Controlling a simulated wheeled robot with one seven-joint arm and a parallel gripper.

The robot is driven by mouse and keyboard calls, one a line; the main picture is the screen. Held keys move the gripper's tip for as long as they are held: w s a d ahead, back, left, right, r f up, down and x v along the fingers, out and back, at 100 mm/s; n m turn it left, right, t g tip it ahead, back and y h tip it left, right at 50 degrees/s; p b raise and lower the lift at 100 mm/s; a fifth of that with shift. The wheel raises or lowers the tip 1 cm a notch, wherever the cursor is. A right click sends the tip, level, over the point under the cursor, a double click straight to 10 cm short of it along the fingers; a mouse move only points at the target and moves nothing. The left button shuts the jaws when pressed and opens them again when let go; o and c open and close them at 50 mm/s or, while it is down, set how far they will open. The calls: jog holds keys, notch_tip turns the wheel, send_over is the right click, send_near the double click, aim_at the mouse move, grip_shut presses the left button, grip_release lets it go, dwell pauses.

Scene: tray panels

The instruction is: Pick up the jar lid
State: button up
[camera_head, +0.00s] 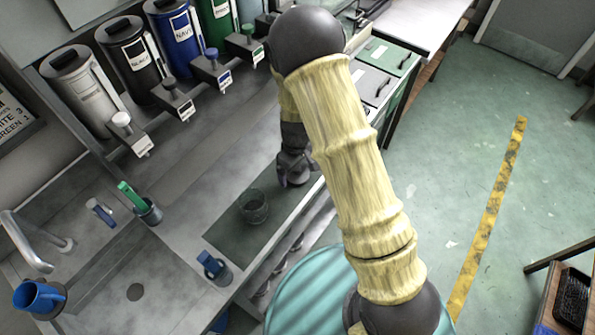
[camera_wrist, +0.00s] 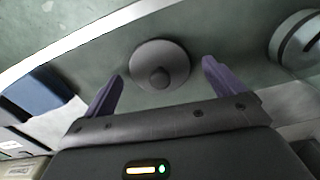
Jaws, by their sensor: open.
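The jar lid (camera_wrist: 175,55) appears in the wrist view as a grey round disc with a darker knob in its middle. It lies on a flat grey-green surface. My gripper (camera_wrist: 162,69) has its two purple fingers spread apart, one to each side of the lid in that picture. I cannot tell how far the fingertips are above it. Nothing is held. In the head view, my gripper (camera_head: 293,181) points down over the counter's dark mat. I cannot make out the lid there. A clear glass jar (camera_head: 254,207) stands on the mat to the left of my gripper.
Canister dispensers, such as the blue one (camera_head: 178,42), line the back. A small container with a blue item (camera_head: 216,268) stands near the front edge. Mat between jar and sink is clear.

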jog(key=shift+f, duration=0.45)
jog(key=shift+c, duration=0.2)
jog(key=c, duration=1)
